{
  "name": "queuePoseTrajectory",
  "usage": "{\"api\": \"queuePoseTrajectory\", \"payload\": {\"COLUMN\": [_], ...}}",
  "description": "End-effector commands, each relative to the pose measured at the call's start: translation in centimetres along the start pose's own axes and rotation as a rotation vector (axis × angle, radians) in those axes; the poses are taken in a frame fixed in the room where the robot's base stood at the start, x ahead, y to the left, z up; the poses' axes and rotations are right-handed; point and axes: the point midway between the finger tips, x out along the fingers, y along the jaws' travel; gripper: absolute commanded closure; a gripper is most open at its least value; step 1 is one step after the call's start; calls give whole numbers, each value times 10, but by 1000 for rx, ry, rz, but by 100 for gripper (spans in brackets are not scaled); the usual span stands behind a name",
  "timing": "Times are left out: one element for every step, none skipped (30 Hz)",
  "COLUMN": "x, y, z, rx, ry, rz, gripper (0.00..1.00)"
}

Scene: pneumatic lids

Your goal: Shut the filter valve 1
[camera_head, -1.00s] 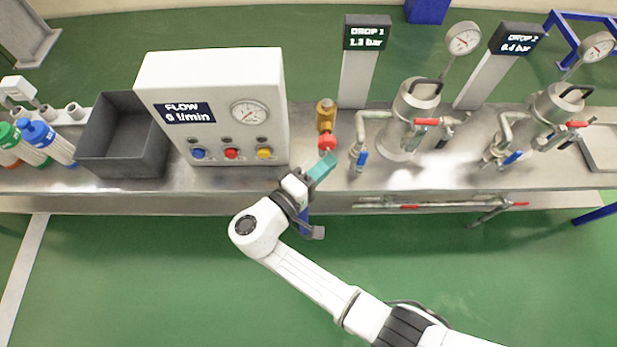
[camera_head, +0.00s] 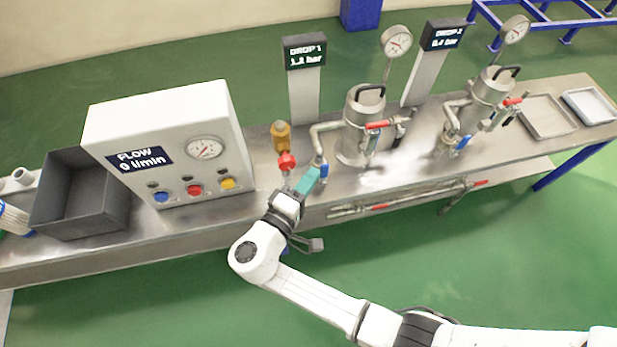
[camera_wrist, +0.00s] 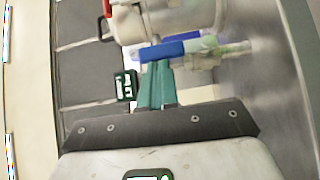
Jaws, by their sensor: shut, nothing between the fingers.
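The first filter vessel (camera_head: 362,140), a steel pot with a black handle, stands on the steel bench right of the flow box. A blue lever (camera_head: 324,170) hangs on its left pipe, and a red lever (camera_head: 377,125) sits on its right side. No label shows which is filter valve 1. My gripper (camera_head: 310,178), with teal fingers, is shut and empty, just left of the blue lever. In the wrist view the blue lever (camera_wrist: 170,50) lies across, just beyond the fingertips (camera_wrist: 157,80). I cannot tell whether they touch.
The flow box (camera_head: 170,140) and a grey bin (camera_head: 80,195) stand to the left. A brass fitting with a red knob (camera_head: 287,160) is close to my gripper's left. The second filter (camera_head: 490,90) and trays (camera_head: 548,117) are further right. Pipes with red levers (camera_head: 375,207) run below the bench top.

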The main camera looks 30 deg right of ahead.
Motion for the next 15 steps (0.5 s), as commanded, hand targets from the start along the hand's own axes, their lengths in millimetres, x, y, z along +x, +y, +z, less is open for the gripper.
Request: {"api": "queuePoseTrajectory", "payload": {"x": [1, 1, 2, 2, 2, 3, 3, 4, 5, 5, 6, 7, 8, 10, 11], "y": [2, 2, 2, 2, 3, 4, 4, 5, 6, 7, 8, 9, 10, 11, 13], "z": [1, 2, 2, 2, 2, 3, 4, 4, 5, 6, 6, 8, 9, 10, 12], "rx": [9, 13, 19, 24, 30, 40, 48, 56, 70, 82, 94, 115, 131, 149, 176], "ry": [-1, -2, -2, -2, -2, -3, -3, -3, -2, -2, -2, -2, -3, -3, -2], "rz": [-10, -15, -20, -24, -30, -39, -47, -55, -69, -82, -94, -115, -131, -149, -175], "gripper": [100, 100, 100, 100, 100, 100, 100, 100, 100, 100, 100, 100, 100, 100, 100]}}
